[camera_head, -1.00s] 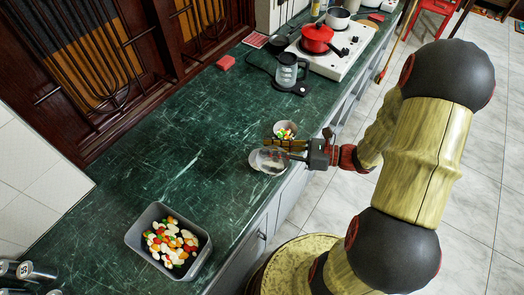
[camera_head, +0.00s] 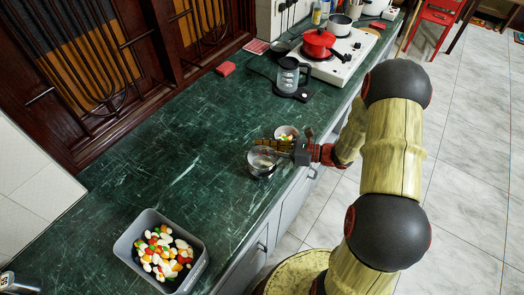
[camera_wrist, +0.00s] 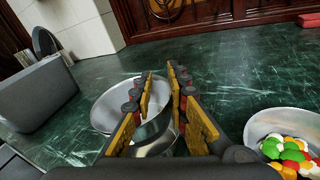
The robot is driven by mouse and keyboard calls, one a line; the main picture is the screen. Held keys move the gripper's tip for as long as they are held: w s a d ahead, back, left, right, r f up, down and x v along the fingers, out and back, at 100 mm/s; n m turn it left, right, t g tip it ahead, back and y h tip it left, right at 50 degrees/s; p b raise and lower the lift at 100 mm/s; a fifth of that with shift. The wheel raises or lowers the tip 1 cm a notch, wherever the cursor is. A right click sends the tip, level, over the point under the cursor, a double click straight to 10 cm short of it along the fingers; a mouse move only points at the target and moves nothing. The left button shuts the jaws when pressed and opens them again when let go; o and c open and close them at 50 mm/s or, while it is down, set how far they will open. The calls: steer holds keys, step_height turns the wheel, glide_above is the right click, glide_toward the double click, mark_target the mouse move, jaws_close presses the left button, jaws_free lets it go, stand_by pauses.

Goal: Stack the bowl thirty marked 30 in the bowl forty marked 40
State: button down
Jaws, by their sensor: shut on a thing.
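My gripper (camera_head: 268,148) is shut on the rim of a shiny metal bowl (camera_head: 261,157) near the counter's front edge. In the wrist view my fingers (camera_wrist: 160,85) straddle the wall of this held bowl (camera_wrist: 112,107). A second metal bowl (camera_head: 262,172) shows just below it, and its side also shows in the wrist view (camera_wrist: 158,147). The held bowl appears over or partly inside the lower one; I cannot tell whether they touch. No 30 or 40 mark is readable on either bowl.
A small bowl of colored pieces (camera_head: 286,131) stands close behind my gripper. A grey bin of similar pieces (camera_head: 198,270) is at the front left. A glass kettle (camera_head: 289,76) and a stove with a red pot (camera_head: 318,42) stand farther back. The counter's left middle is clear.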

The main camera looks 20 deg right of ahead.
steer(key=shift+f, duration=0.25)
steer(key=shift+f, duration=0.5)
steer(key=shift+f, duration=0.1)
steer(key=c, duration=1.7)
jaws_free()
steer(key=shift+c, duration=0.2)
